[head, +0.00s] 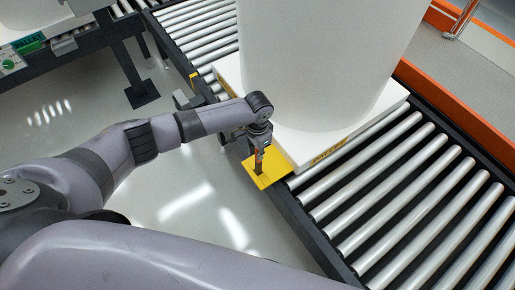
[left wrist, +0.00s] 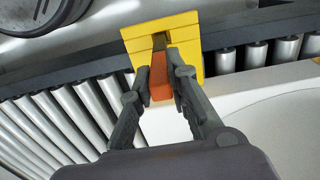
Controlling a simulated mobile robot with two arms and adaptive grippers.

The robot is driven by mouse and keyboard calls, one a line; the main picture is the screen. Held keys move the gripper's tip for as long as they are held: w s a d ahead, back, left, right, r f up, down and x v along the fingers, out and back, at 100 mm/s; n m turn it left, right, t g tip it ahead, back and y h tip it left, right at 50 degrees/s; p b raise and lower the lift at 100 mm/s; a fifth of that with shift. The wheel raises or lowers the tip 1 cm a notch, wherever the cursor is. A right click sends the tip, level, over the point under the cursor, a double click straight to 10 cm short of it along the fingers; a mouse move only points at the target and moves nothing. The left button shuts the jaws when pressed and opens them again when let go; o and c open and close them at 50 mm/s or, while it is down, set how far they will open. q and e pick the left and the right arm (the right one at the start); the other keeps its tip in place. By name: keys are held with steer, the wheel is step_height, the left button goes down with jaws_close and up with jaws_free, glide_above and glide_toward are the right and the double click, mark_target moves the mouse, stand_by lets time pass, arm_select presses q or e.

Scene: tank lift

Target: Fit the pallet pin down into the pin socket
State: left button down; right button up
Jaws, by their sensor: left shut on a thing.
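My left gripper (head: 262,147) reaches over the conveyor's near edge and is shut on the pallet pin, which has an orange grip (left wrist: 160,78) between the fingers (left wrist: 162,88) in the left wrist view. The pin's darker metal end points at the yellow plate (head: 265,181) of the pin socket, also seen in the left wrist view (left wrist: 132,40). A dark slot (left wrist: 159,42) shows in that plate, partly hidden by the pin. I cannot tell how deep the pin's end sits in it. My right gripper is not in view.
A large white tank (head: 320,60) stands on a white pallet (head: 385,108) right beside the gripper. Roller conveyor (head: 400,200) runs to the right, with an orange rail (head: 450,100) behind. The floor on the left is open.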

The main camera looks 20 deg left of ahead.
mark_target(257, 161)
arm_select(q)
steer(key=shift+f, duration=0.35)
stand_by(1.0)
steer(key=shift+p, duration=0.55)
stand_by(0.3)
stand_by(0.4)
steer(key=shift+f+b, duration=0.55)
steer(key=shift+f, duration=0.65)
steer(key=shift+f+b, duration=1.45)
steer(key=shift+f, duration=0.7)
steer(key=c, duration=1.4)
jaws_free()
steer(key=shift+c, duration=0.2)
